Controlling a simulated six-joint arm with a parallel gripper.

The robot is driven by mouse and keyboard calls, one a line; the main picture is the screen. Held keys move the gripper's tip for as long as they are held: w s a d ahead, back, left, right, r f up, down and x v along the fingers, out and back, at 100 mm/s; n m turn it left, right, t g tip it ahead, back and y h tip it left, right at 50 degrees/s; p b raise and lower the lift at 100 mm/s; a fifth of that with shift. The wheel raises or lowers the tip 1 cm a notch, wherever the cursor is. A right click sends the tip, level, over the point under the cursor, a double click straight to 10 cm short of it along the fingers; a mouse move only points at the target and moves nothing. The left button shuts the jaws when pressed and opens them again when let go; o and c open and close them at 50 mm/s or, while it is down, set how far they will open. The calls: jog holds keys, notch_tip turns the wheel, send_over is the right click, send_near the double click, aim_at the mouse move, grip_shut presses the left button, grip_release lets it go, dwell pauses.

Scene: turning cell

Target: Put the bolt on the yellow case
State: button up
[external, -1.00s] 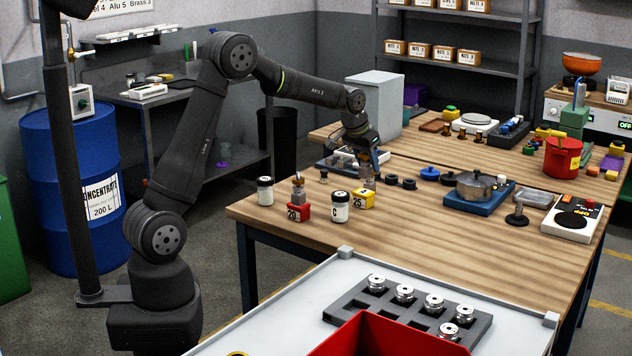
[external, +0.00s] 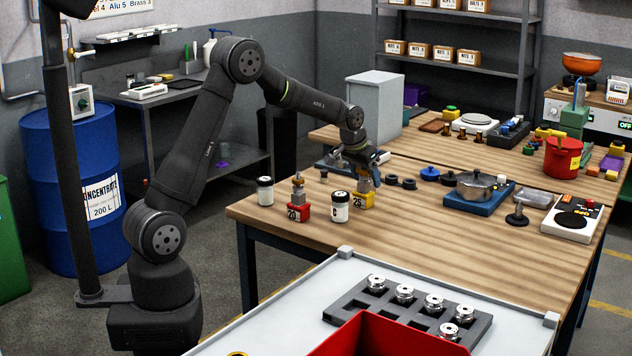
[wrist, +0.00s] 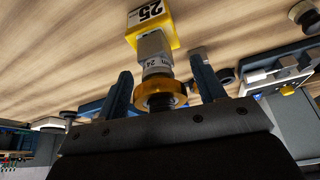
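The yellow case (external: 362,201), marked 25, stands near the front edge of the wooden table; it also shows in the wrist view (wrist: 151,25). A silver piece with an amber collar, seemingly the bolt (wrist: 155,65), stands in line with the case and appears to rest on it. My gripper (wrist: 162,85) is open, with one finger on each side of the amber collar and visible gaps between. In the external view my gripper (external: 364,167) is low over the case and hides the upper part of the piece.
A red case (external: 299,213) marked 20, with a similar silver piece on top, stands to the left. White jars with black lids (external: 265,191) (external: 340,207) stand close by. Dark round parts (external: 400,183) and a blue tray with a pot (external: 474,193) lie to the right.

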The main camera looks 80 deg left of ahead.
jog(key=v, duration=1.2)
dwell(0.3)
jog(key=x, duration=1.2)
jog(key=shift+r, duration=2.05)
